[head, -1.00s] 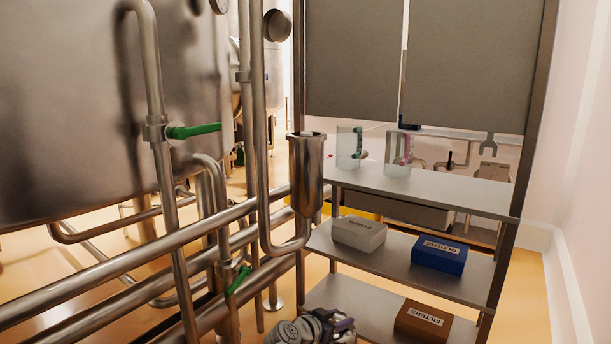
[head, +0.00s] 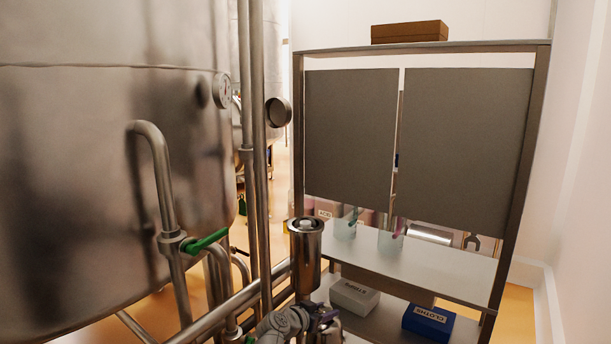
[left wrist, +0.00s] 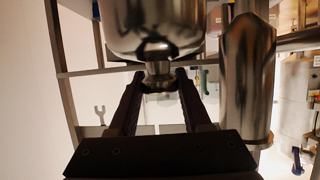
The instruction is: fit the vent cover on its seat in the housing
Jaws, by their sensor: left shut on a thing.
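My left gripper (head: 322,318) is at the bottom of the head view, in front of the steel hopper's (head: 305,255) lower part. In the left wrist view, which appears upside down, its fingers (left wrist: 158,85) are shut on a short metal stem. I cannot pick out the cover's seat for certain. My right gripper is not in view.
A large steel tank (head: 80,200) and pipes with a green-handled valve (head: 205,240) fill the left. A rack with two grey panels (head: 350,135) stands behind. Its shelves hold clear containers (head: 345,229), a white box (head: 354,296) and a blue box (head: 428,322). A brown box (head: 409,32) sits on top.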

